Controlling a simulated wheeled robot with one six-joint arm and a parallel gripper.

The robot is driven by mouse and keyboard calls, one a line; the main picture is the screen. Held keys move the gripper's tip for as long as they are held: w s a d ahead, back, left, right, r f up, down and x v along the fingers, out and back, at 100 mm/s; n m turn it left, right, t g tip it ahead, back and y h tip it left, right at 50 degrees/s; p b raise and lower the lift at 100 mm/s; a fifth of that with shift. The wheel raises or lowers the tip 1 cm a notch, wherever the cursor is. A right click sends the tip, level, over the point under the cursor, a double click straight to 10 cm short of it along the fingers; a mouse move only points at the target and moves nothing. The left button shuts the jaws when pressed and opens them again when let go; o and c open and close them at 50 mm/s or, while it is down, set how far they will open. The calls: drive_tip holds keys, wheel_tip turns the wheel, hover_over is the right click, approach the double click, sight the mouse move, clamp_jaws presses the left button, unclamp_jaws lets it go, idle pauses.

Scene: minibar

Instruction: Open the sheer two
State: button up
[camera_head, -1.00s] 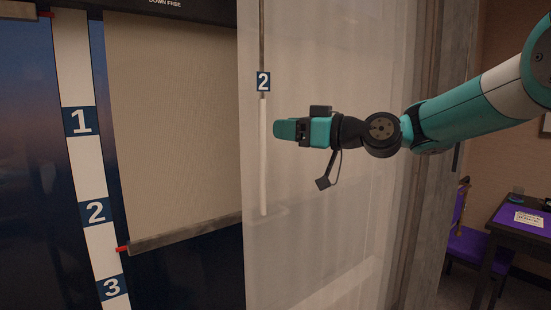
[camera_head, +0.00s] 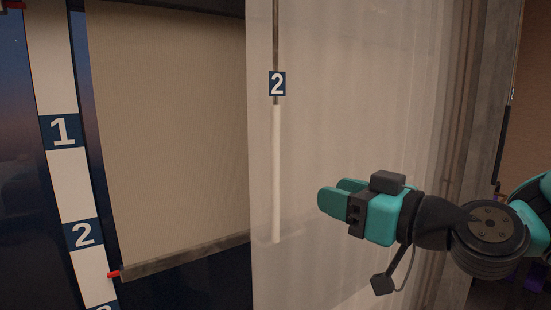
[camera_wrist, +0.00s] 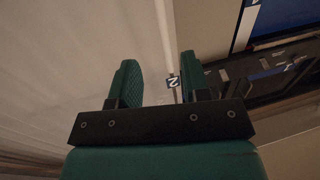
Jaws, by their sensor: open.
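The sheer curtain (camera_head: 340,130) hangs in the middle right of the head view, its left edge overlapping the window blind. A draw wand (camera_head: 277,175) with a blue tag marked 2 (camera_head: 277,84) hangs along that left edge; its lower part is white. My gripper (camera_head: 338,197) is open and empty, to the right of the wand's lower half and apart from it. In the wrist view my gripper's fingers (camera_wrist: 158,85) stand apart, with the tag (camera_wrist: 172,83) and part of the wand showing between them, farther off.
A beige roller blind (camera_head: 165,140) with a dark bottom bar (camera_head: 185,256) covers the window on the left. A white numbered strip (camera_head: 50,90) stands beside it. A grey post or folded drape (camera_head: 490,130) is at the right.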

sight(279, 178)
drive_tip(key=p+x, duration=0.8)
drive_tip(key=x, duration=0.4)
drive_tip(key=shift+a, duration=0.25)
drive_tip(key=shift+w+a+f+p, duration=0.1)
drive_tip(key=shift+w+a+p, duration=0.25)
drive_tip(key=shift+w, duration=0.1)
clamp_jaws()
